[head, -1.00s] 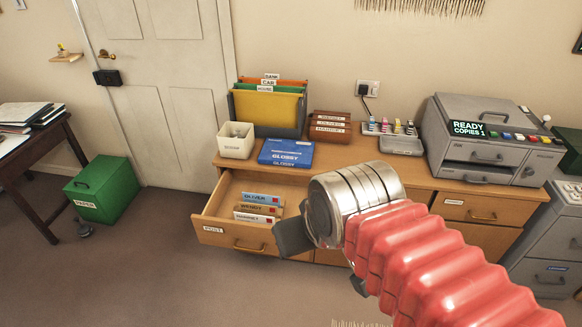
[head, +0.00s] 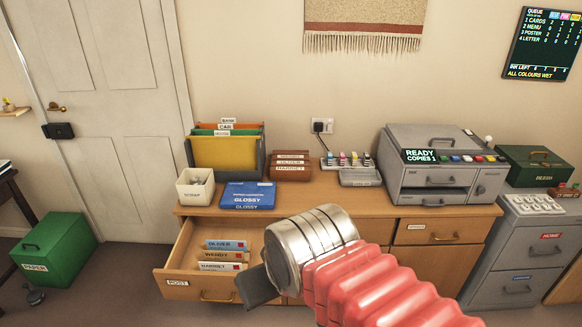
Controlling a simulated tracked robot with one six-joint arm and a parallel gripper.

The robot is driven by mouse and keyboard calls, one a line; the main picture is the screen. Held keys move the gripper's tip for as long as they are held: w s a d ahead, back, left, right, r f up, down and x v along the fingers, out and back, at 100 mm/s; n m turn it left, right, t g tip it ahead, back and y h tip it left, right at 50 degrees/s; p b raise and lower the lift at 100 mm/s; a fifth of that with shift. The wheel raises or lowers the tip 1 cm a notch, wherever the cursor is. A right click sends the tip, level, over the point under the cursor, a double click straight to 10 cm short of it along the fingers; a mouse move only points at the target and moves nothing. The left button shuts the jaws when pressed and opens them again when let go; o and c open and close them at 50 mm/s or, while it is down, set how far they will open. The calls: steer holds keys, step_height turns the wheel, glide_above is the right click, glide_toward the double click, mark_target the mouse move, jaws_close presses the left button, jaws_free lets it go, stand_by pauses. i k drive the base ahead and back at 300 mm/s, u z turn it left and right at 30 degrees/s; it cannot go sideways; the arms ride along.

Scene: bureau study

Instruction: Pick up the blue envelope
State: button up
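The blue envelope (head: 226,244), labelled OLIVER, stands at the back of a row in the open drawer (head: 178,283) marked POST. A brown envelope (head: 222,256) labelled WENDY and a white one (head: 222,267) labelled HARRIET stand in front of it. My gripper (head: 257,287) is over the right front part of the drawer, right of the envelopes and apart from the blue one. Only one dark finger shows clearly; my wrist hides the rest, so its opening cannot be seen.
On the desk top stand a blue GLOSSY pack (head: 248,195), a scrap pot (head: 196,187), a file rack (head: 226,153) and a grey copier (head: 440,165). A green box (head: 55,255) is on the floor at left. Open floor lies between it and the drawer.

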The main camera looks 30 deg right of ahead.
mark_target(212, 245)
steer(key=k, duration=0.65)
steer(key=u, duration=0.55)
steer(key=i, duration=1.2)
steer(key=u, duration=0.4)
steer(key=i, duration=0.9)
steer(key=z, duration=0.6)
steer(key=i, duration=0.6)
steer(key=z, duration=0.35)
